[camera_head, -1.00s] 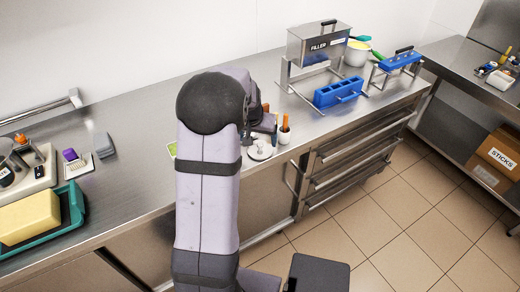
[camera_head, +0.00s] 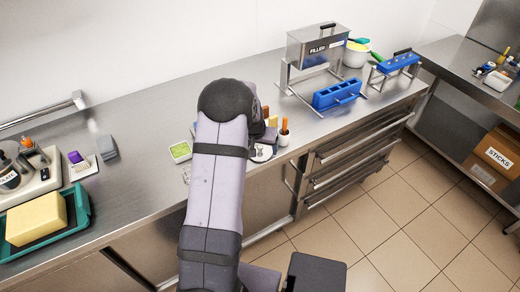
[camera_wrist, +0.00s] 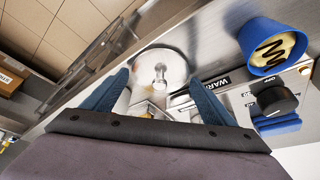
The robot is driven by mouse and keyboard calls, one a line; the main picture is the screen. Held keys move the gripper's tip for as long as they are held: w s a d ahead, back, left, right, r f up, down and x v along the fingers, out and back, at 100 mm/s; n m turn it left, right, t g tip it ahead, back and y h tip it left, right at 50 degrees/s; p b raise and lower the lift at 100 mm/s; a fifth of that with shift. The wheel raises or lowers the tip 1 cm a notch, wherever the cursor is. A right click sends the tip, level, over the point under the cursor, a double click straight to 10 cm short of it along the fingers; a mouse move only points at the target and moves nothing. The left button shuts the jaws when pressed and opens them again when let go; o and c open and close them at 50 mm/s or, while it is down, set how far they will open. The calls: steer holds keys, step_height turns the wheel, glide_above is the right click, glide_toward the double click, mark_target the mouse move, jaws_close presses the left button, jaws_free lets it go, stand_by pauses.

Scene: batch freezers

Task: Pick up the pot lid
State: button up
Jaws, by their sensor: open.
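The pot lid is a round silver metal disc with an upright knob. It shows in the wrist view (camera_wrist: 168,62), just beyond and between my fingertips. In the head view the lid (camera_head: 264,153) is mostly hidden behind my arm, with only a part of it showing near the counter's front edge. My gripper (camera_wrist: 159,78) is open, its two blue fingers spread on either side of the lid's knob in the picture, with nothing held. I cannot tell the height of the fingers above the lid. My arm hides the gripper in the head view.
A container with an orange-handled tool (camera_head: 284,131) stands close right of the lid. A blue cup with a swirled filling (camera_wrist: 272,46) and a black dial (camera_wrist: 276,100) are at the wrist view's right. Blue molds (camera_head: 336,95) stand farther right.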

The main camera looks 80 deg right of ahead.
mark_target(259, 148)
steer(key=shift+d+f, duration=0.1)
steer(key=shift+f, duration=0.1)
steer(key=c, duration=0.7)
steer(key=shift+r, duration=0.15)
step_height(259, 148, up, 10)
steer(key=b, duration=0.4)
steer(key=w+d+r+p, duration=0.2)
steer(key=w+p, duration=0.1)
steer(key=w, duration=0.1)
steer(key=w+d+r+p, duration=0.2)
steer(key=w+d+p, duration=0.1)
steer(key=w+p, duration=0.1)
steer(key=w+d+r+p, duration=0.2)
steer(key=w+p, duration=0.2)
steer(key=shift+w+d, duration=0.15)
steer(key=shift+d, duration=0.05)
